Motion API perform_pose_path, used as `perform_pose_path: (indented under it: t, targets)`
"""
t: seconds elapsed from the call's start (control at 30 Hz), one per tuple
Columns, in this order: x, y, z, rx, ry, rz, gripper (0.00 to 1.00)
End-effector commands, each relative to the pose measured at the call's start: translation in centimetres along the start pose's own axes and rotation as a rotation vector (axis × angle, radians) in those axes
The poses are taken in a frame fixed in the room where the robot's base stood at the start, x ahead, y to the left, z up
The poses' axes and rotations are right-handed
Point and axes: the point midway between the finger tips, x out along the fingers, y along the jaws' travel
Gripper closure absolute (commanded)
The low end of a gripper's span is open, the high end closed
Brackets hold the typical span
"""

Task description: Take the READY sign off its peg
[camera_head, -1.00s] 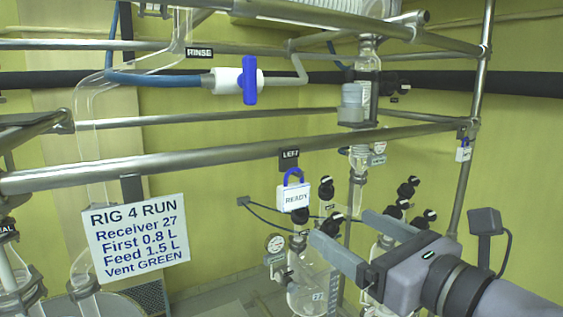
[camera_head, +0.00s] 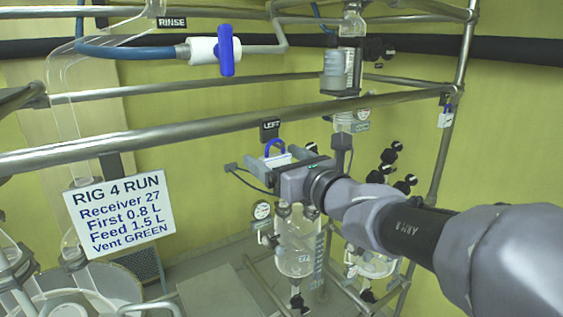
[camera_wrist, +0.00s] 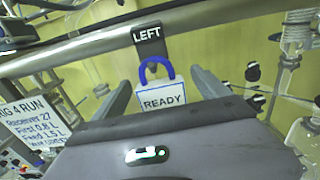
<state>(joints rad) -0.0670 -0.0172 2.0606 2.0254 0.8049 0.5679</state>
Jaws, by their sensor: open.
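The READY sign (camera_wrist: 163,97) is a white tag with a blue border and a blue loop handle. In the wrist view it hangs under the black LEFT label (camera_wrist: 147,34), between the two fingers of my gripper (camera_wrist: 158,88). The fingers are open, one on each side of the sign, with gaps visible. In the head view my gripper (camera_head: 277,166) is at the sign; the blue loop and a white upper part of the sign (camera_head: 275,154) show, and the rest is hidden behind the gripper. The peg itself cannot be made out clearly.
A metal rail (camera_head: 190,130) runs just above the sign. Glass vessels (camera_head: 297,245) with black knobs stand below and right of my gripper. A RIG 4 RUN board (camera_head: 119,214) hangs at left. A blue-handled valve (camera_head: 226,50) sits above.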

Motion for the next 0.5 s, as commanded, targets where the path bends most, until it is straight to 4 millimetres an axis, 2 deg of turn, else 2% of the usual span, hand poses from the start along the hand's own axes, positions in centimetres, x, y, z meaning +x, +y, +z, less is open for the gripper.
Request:
perform_pose_path:
  t: [0.1, 0.43, 0.5]
  targets:
    - [-0.06, -0.01, -0.01, -0.001, 0.000, 0.000, 0.15]
    - [-0.09, -0.02, -0.03, -0.001, 0.000, 0.000, 0.79]
    - [-0.09, -0.02, -0.03, -0.001, 0.000, 0.000, 0.81]
